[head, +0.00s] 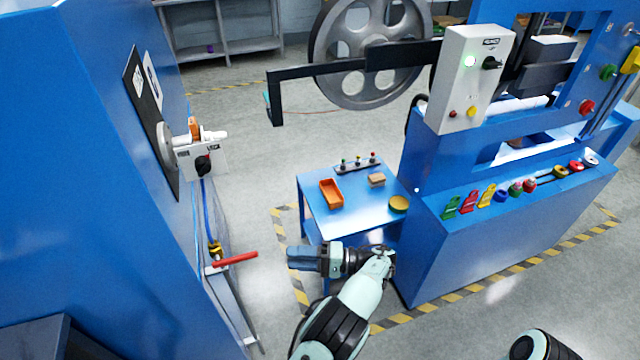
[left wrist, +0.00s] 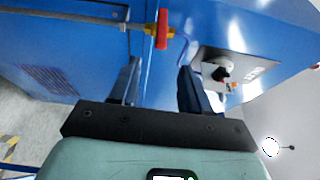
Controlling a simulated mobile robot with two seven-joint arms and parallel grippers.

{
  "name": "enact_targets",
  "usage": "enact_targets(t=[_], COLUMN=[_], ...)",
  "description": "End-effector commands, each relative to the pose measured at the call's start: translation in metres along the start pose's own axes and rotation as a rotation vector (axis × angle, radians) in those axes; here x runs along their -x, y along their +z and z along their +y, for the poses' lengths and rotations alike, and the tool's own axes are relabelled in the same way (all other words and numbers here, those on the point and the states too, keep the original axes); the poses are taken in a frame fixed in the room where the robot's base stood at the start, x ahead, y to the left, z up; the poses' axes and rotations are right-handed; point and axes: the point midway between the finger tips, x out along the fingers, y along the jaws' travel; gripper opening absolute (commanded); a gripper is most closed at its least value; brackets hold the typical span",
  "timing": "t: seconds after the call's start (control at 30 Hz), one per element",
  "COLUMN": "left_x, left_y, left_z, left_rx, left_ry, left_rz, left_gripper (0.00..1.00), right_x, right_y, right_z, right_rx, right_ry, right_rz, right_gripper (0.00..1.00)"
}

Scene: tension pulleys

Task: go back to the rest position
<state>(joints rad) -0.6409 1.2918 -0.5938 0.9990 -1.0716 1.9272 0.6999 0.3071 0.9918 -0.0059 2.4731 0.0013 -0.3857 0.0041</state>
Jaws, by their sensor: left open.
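My left gripper (head: 291,257) reaches toward the left in the head view, in front of the small blue table. In the left wrist view its two fingers (left wrist: 160,68) stand apart with nothing between them. Beyond them is the blue machine side, with a red lever handle (left wrist: 162,29) and a dark knob (left wrist: 221,73) on a white plate. The red lever (head: 235,259) also shows in the head view, left of my gripper and apart from it. Only a dark, rounded part of what may be my right arm shows at the bottom right; its gripper is out of frame.
A tall blue machine (head: 80,150) stands at the left. A blue table (head: 335,218) holds an orange tray (head: 331,193) and small parts. A blue press bench (head: 500,240) with several coloured items stands right. Open floor (head: 250,170) lies between.

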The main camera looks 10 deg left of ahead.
Motion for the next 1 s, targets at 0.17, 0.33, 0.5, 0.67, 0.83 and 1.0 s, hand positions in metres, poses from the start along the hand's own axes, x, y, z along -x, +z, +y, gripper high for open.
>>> enact_targets(t=[0.17, 0.33, 0.5, 0.67, 0.83, 1.0], left_x=[-0.005, -0.045, -0.092, -0.099, -0.067, -0.028], left_y=[-0.001, 0.004, 0.052, 0.137, 0.225, 0.279], left_z=[0.006, 0.066, 0.174, 0.259, 0.300, 0.295], left_rx=[-0.022, -0.215, -0.501, -0.659, -0.625, -0.401], left_ry=[0.015, 0.169, 0.521, 0.956, 1.407, 1.734], left_rz=[-0.001, -0.010, -0.046, -0.108, -0.184, -0.251], left_gripper=[0.47, 0.47, 0.47, 0.47, 0.47, 0.47], right_x=[0.001, 0.005, 0.013, 0.022, 0.031, 0.041], right_y=[0.000, -0.001, -0.001, -0.003, -0.004, -0.006], right_z=[0.000, -0.002, -0.005, -0.009, -0.013, -0.017], right_rx=[0.000, 0.001, 0.002, 0.003, 0.004, 0.006], right_ry=[0.000, -0.001, -0.002, -0.003, -0.004, -0.006], right_rz=[0.000, 0.002, 0.005, 0.008, 0.012, 0.017], right_gripper=[0.70, 0.70, 0.70, 0.70, 0.70, 0.70])
